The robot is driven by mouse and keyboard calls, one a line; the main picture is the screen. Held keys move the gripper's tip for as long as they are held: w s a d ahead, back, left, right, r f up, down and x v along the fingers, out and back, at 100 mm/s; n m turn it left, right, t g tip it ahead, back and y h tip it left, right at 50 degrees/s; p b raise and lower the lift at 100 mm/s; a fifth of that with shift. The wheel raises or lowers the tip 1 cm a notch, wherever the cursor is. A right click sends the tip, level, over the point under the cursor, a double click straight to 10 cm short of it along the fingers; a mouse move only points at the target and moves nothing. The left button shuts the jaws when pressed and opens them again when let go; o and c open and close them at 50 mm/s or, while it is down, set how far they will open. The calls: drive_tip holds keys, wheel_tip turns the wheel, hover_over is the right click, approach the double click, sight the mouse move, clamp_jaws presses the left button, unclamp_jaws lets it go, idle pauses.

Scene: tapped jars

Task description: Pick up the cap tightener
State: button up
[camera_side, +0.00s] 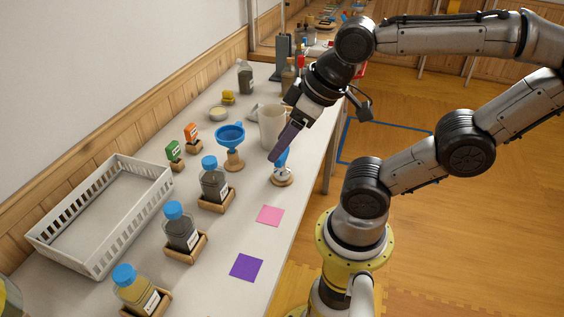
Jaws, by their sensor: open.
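What looks like the cap tightener (283,162) is a small tool with a blue upper part, standing upright on a round wooden and white stand (283,180) near the table's right edge. My gripper (275,157) points down and to the left, with its dark fingers at the tool's blue top. The fingers partly hide the tool, and I cannot tell whether they touch it. My gripper is open and the tool still stands on its stand.
A blue funnel (230,135) on a wooden stand and a pale beaker (271,127) stand close by. Blue-capped jars (180,232) sit in wooden holders at the left. A white basket (105,262) lies along the wall. Pink (270,215) and purple (246,267) squares mark the clear front.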

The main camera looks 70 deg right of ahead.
drive_tip(key=n, duration=0.3)
drive_tip(key=n+g, duration=0.5)
drive_tip(key=n, duration=1.1)
hover_over(282, 165)
drive_tip(key=w+a, duration=0.2)
drive_tip(key=w, duration=0.1)
wheel_tip(282, 165, down, 2)
drive_tip(key=shift+m+g, duration=0.3)
drive_tip(key=shift+m, duration=0.4)
drive_tip(key=d+f, duration=0.1)
drive_tip(key=f, duration=0.4)
drive_tip(key=s+d+f, duration=0.1)
drive_tip(key=d+f, duration=0.1)
drive_tip(key=f, duration=0.4)
drive_tip(key=s+d+f, duration=0.1)
drive_tip(key=d+f, duration=0.1)
drive_tip(key=f, duration=0.4)
drive_tip(key=shift+c, duration=0.2)
clamp_jaws()
